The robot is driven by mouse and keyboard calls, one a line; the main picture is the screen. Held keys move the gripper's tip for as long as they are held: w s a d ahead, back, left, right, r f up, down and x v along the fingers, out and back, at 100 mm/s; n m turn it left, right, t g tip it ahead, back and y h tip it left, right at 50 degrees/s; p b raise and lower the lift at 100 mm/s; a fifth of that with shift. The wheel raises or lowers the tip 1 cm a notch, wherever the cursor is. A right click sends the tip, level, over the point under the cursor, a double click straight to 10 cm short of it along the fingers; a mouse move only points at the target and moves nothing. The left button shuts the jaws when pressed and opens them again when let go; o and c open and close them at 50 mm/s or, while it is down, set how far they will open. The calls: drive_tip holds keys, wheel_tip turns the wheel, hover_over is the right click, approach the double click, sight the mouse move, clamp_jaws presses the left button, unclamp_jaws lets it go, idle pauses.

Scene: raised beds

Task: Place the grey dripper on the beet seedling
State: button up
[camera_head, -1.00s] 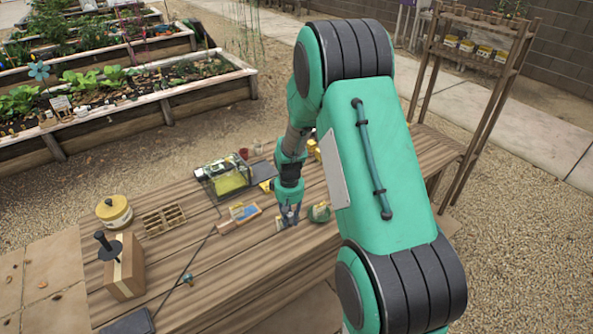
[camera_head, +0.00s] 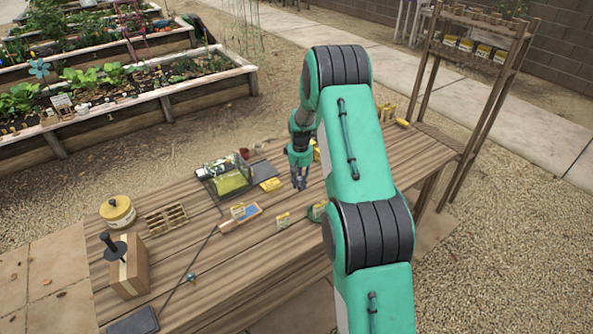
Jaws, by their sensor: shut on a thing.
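My gripper (camera_head: 299,183) is above the far middle part of the wooden table, pointing down. Its fingers are closed on a small greyish thing that is too small here to make out clearly as the grey dripper. I cannot pick out the beet seedling for certain. Small green plants grow in the raised bed (camera_head: 60,140) at the left, well away from my gripper. A small yellow and white packet (camera_head: 284,219) stands on the table below and left of my gripper. A green round thing (camera_head: 317,211) is to its right, partly hidden by my arm.
A wooden shelf (camera_head: 480,60) stands at the right.

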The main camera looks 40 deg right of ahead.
drive_tip(key=shift+w+d+f, duration=0.1)
drive_tip(key=shift+w+d, duration=0.35)
drive_tip(key=shift+d, duration=0.2)
drive_tip(key=shift+w+d, duration=0.45)
drive_tip(key=shift+d, duration=0.2)
drive_tip(key=shift+w, duration=0.1)
drive_tip(key=shift+w+d+f, duration=0.25)
drive_tip(key=shift+w+d, duration=0.9)
drive_tip(key=shift+w, duration=1.2)
drive_tip(key=shift+w+d+f, duration=0.25)
drive_tip(key=shift+w+d, duration=0.95)
drive_tip(key=shift+w, duration=1.2)
drive_tip(key=shift+w+d+f, duration=0.25)
drive_tip(key=shift+w+d, duration=0.9)
drive_tip(key=shift+w, duration=1.2)
drive_tip(key=shift+f, duration=1.75)
drive_tip(key=shift+f, duration=0.2)
